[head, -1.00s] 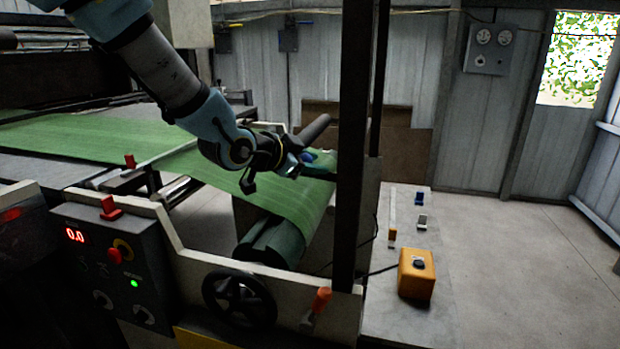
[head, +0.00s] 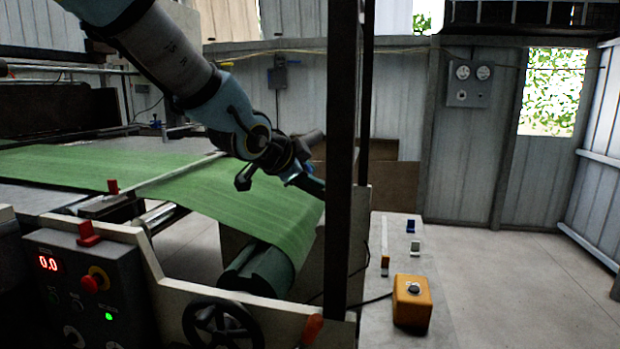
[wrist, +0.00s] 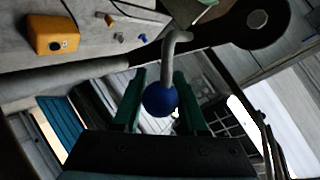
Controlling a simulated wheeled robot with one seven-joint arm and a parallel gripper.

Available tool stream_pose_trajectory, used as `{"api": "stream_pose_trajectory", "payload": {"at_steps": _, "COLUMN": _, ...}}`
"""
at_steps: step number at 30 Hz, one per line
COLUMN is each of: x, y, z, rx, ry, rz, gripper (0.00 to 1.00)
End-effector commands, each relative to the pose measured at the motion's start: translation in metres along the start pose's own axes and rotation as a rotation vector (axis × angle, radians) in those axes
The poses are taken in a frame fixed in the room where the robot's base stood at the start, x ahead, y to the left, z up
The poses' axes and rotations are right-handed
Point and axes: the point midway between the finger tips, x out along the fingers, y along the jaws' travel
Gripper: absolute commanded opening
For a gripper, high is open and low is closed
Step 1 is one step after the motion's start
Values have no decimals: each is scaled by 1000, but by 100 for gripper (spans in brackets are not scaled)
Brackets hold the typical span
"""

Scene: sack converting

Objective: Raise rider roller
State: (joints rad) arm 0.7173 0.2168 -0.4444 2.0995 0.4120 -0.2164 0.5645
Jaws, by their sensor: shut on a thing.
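My gripper (head: 308,182) is at the far end of the green web, partly hidden behind the dark upright post. In the wrist view its two green fingers (wrist: 158,98) are shut on a round blue knob (wrist: 160,99). The knob sits at the end of a bent grey lever (wrist: 170,58). A dark cylinder (head: 312,140), which looks like the rider roller, shows just behind my wrist above the web. In the wrist view a dark round end with a hub (wrist: 257,22) lies near the lever's top. The green web (head: 245,205) runs down to a dark green roll (head: 258,270).
A control panel (head: 85,285) with a red 0.0 display and a handwheel (head: 222,325) are at the front. The dark post (head: 340,150) stands close to my gripper. A yellow box (head: 412,303) sits to the right, with open floor beyond.

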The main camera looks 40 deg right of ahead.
Motion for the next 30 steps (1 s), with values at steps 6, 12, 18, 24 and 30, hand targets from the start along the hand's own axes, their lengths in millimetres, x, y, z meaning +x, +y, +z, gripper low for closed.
{"api": "stream_pose_trajectory", "payload": {"at_steps": 6, "x": -1, "y": -2, "z": -8, "rx": 4, "ry": 16, "rz": -6, "gripper": 0}}
{"api": "stream_pose_trajectory", "payload": {"at_steps": 12, "x": 0, "y": -1, "z": -6, "rx": 3, "ry": 12, "rz": -4, "gripper": 62}}
{"api": "stream_pose_trajectory", "payload": {"at_steps": 18, "x": 0, "y": -1, "z": -3, "rx": 2, "ry": 7, "rz": -2, "gripper": 71}}
{"api": "stream_pose_trajectory", "payload": {"at_steps": 24, "x": -4, "y": -2, "z": -3, "rx": 1, "ry": 5, "rz": -3, "gripper": 71}}
{"api": "stream_pose_trajectory", "payload": {"at_steps": 30, "x": -34, "y": -4, "z": -3, "rx": 3, "ry": 2, "rz": -4, "gripper": 71}}
